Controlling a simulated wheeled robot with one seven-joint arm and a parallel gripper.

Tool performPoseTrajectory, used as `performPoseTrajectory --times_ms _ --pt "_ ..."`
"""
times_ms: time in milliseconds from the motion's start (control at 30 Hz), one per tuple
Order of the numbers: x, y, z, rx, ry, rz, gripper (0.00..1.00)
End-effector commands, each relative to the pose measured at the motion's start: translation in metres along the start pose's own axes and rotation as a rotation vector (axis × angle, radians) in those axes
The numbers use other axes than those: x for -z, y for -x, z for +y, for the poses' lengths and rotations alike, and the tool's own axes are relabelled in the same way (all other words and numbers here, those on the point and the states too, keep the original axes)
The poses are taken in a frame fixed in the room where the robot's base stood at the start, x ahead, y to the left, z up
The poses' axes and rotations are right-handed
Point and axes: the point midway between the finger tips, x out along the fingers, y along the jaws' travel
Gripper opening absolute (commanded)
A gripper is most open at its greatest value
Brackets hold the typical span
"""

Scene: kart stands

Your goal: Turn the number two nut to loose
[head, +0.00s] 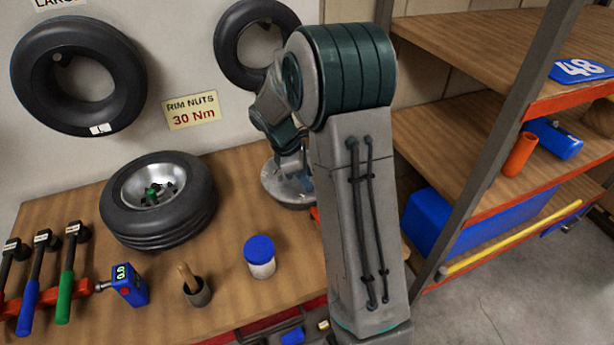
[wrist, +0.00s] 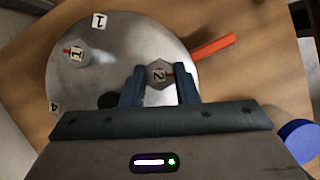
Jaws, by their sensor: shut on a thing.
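The number two nut (wrist: 158,74) is a grey hex nut with a "2" label and a red mark on its right side. It sits on a round metal plate (wrist: 125,40) in the wrist view. My gripper (wrist: 160,88) is shut on this nut, one blue-grey finger on each side. The number one nut (wrist: 76,54) stands to the left on the same plate, with a red mark of its own. In the head view the plate (head: 285,195) is partly hidden behind my arm, and my gripper and the nut cannot be made out.
An orange-red bar (wrist: 213,46) lies beside the plate. A blue-lidded jar (head: 260,257) stands in front of the plate. A wheel with a tyre (head: 160,230), a brush pot (head: 197,292) and a blue gauge (head: 130,287) stand to the left. A shelf rack (head: 475,155) is on the right.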

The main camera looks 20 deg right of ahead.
Motion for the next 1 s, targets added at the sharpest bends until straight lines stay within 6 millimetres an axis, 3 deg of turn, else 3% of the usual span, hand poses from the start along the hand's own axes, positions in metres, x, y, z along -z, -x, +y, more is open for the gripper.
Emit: performPoseTrajectory --times_ms 500,533,600,1000 --pt "0.0007 0.0011 0.0004 -0.011 0.02 0.002 0.04" --pt "0.0007 0.0011 0.0004 -0.011 0.02 0.002 0.3" --pt "0.0006 0.001 0.0003 -0.01 0.02 0.001 0.49" --pt "0.0003 0.0076 0.0006 -0.01 0.017 0.001 0.49"
